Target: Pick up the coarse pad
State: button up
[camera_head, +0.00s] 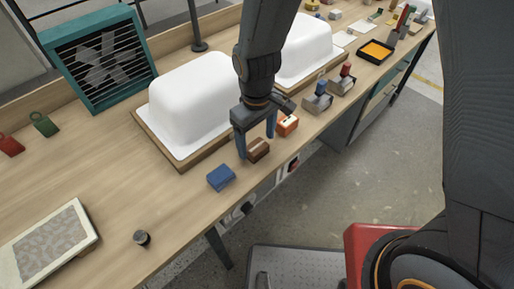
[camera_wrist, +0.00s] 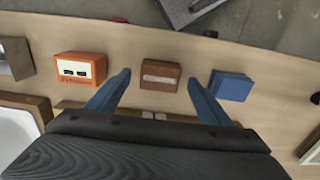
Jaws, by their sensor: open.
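A small brown block with a pale label (camera_head: 259,151), likely the coarse pad, sits on the wooden workbench near its front edge. It also shows in the wrist view (camera_wrist: 160,75); the label is too small to read. My gripper (camera_head: 256,146) is open and points down at the brown block. In the wrist view my two blue fingers (camera_wrist: 160,80) stand apart on either side of the block, with gaps visible. A blue block (camera_head: 221,177) lies to one side, and an orange block with a pale label (camera_head: 287,125) to the other.
A white tub shell (camera_head: 190,105) on a wooden base stands just behind the blocks, with a second shell (camera_head: 303,52) farther along. Grey tools (camera_head: 317,102) stand beyond the orange block. A dark knob (camera_head: 141,238) and a framed patterned panel (camera_head: 48,245) lie nearer. The bench edge is close.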

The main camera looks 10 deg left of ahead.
aim_at(257, 146)
jog(key=shift+f, duration=1.35)
jog(key=c, duration=1.2)
jog(key=shift+r, duration=0.1)
notch_tip(257, 146, up, 10)
jog(key=shift+f+b, duration=0.1)
jog(key=shift+b, duration=0.55)
